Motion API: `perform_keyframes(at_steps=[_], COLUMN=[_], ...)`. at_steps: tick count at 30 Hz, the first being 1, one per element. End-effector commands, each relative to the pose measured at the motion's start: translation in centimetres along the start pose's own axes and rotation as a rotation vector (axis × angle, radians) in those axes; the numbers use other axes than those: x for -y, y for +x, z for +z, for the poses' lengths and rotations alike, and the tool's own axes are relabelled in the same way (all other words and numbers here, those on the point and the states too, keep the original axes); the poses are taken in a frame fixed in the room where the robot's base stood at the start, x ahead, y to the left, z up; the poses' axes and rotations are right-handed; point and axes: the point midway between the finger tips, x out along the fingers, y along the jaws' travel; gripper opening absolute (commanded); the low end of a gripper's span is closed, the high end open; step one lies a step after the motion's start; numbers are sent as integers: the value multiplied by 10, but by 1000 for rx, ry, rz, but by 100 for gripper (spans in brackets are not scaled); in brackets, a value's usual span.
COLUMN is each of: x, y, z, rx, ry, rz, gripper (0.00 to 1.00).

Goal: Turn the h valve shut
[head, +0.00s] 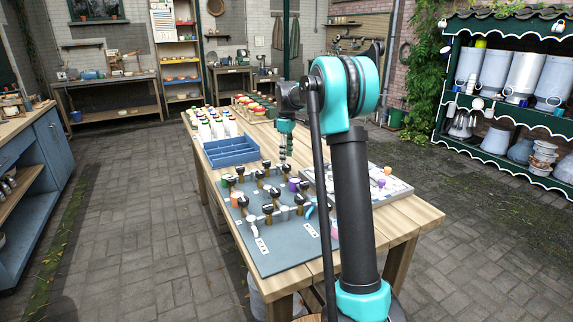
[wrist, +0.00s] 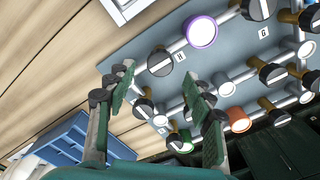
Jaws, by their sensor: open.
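The h valve (wrist: 160,62) is a round black knob with a pale stripe, on a grey pipe beside a white tag (wrist: 181,56) lettered H. It shows in the wrist view above the gap between my fingertips. I cannot tell exactly how its stripe lies against the pipe. My gripper (wrist: 160,80) is open with nothing between its fingers, and appears apart from the knob. In the head view my gripper (head: 284,158) hangs above the far part of the grey valve board (head: 283,258). I cannot single out the h valve there.
Several similar black knobs crowd the board, with a purple-ringed fitting (wrist: 201,31) and an orange one (wrist: 238,119) close by. A blue divided tray (head: 231,150) stands behind the board. A pale panel (head: 398,188) lies to its right.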

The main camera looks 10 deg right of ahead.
Motion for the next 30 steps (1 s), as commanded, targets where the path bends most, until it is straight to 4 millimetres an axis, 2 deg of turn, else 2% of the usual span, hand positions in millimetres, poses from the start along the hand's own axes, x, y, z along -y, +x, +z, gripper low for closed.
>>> perform_keyframes(at_steps=[3,9,20,30], x=[0,0,0,0], y=[19,37,41,40], z=[0,0,0,0], rx=[0,0,0,0], ry=[0,0,0,0], rz=[0,0,0,0], gripper=[53,53,52,9])
